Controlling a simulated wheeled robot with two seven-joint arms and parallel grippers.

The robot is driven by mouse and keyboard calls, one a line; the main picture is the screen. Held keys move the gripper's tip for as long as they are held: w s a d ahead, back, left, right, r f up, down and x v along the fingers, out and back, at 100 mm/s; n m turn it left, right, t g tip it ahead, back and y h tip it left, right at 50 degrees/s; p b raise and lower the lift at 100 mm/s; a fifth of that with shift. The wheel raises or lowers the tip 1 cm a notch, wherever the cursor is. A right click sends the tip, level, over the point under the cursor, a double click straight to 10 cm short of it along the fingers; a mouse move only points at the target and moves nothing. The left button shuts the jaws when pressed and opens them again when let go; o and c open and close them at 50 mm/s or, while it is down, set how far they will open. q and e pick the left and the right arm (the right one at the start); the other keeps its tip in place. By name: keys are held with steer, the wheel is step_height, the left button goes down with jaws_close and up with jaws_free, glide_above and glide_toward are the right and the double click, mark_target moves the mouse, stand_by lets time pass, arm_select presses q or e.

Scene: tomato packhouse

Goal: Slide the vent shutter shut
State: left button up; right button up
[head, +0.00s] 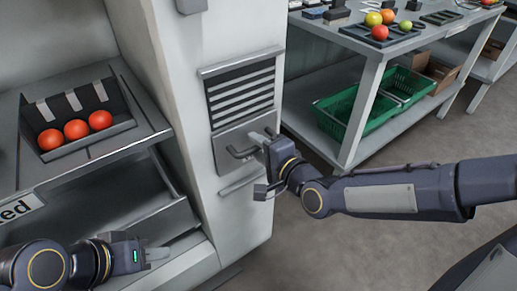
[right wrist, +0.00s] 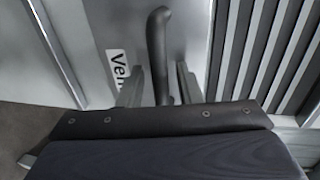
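The vent (head: 241,92) is on the pale cabinet's narrow face, with its dark slats uncovered. The grey shutter plate (head: 224,155) sits just below the slats and carries a dark bar handle (head: 240,153). My right gripper (head: 260,142) is at the right end of this handle. In the right wrist view the handle (right wrist: 158,45) reaches down between the two fingers of my right gripper (right wrist: 161,85), with a gap visible on each side. The slats (right wrist: 270,50) are to the right there. My left gripper (head: 157,254) is low at the left, away from the vent; its finger gap is unclear.
A tray (head: 62,151) with three red tomatoes is on the left shelf, above an open drawer-like bin (head: 165,218). A table (head: 372,62) with tomatoes and trays stands at the right, with a green crate (head: 365,128) beneath. Floor in front is clear.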

jaws_close()
stand_by(0.3)
step_height(320, 180, up, 14)
steer(key=p, duration=0.8)
steer(key=shift+w+f, duration=0.1)
steer(key=shift+r, duration=0.35)
jaws_free()
